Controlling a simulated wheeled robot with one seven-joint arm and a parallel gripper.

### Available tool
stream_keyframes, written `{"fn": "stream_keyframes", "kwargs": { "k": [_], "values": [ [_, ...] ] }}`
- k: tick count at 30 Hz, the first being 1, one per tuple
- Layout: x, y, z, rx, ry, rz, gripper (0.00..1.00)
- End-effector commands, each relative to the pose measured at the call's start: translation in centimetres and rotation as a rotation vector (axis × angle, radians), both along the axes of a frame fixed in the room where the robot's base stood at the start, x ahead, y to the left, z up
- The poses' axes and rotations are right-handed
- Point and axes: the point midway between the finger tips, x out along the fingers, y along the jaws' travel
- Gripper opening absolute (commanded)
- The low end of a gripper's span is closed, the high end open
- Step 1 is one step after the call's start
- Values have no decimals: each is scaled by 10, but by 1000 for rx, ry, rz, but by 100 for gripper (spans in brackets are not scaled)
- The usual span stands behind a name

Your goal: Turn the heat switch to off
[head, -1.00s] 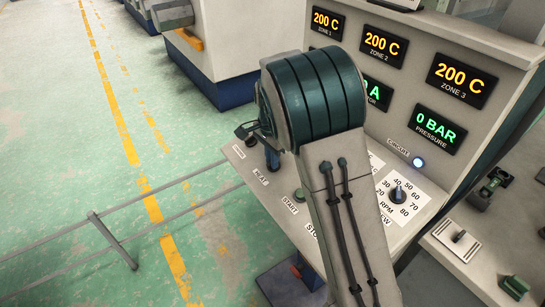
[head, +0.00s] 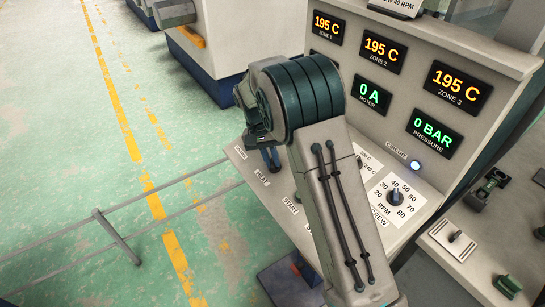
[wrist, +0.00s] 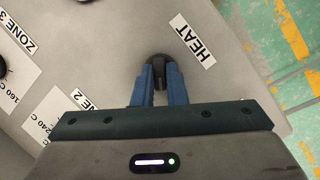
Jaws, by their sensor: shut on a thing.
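The heat switch (wrist: 158,68) is a small black knob on the grey panel, beside the HEAT label (wrist: 193,38) in the wrist view. My gripper (wrist: 157,80) has its two blue fingers shut on the knob, one on each side. Most of the knob's sides are hidden between the fingers. In the head view, my gripper (head: 270,159) is at the panel's left end, just above the HEAT label (head: 262,178). The switch itself cannot be made out there.
The displays read 195 C for each zone (head: 327,27), 0 A for the motor (head: 369,95) and 0 BAR pressure (head: 435,131). An RPM dial (head: 394,196) is right of my arm. A rail (head: 117,238) stands on the green floor at left.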

Motion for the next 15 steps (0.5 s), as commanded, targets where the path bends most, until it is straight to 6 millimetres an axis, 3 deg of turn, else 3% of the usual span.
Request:
{"fn": "stream_keyframes", "kwargs": {
  "k": [15],
  "values": [
    [2,4,1,-84,117,419,0]
  ]
}}
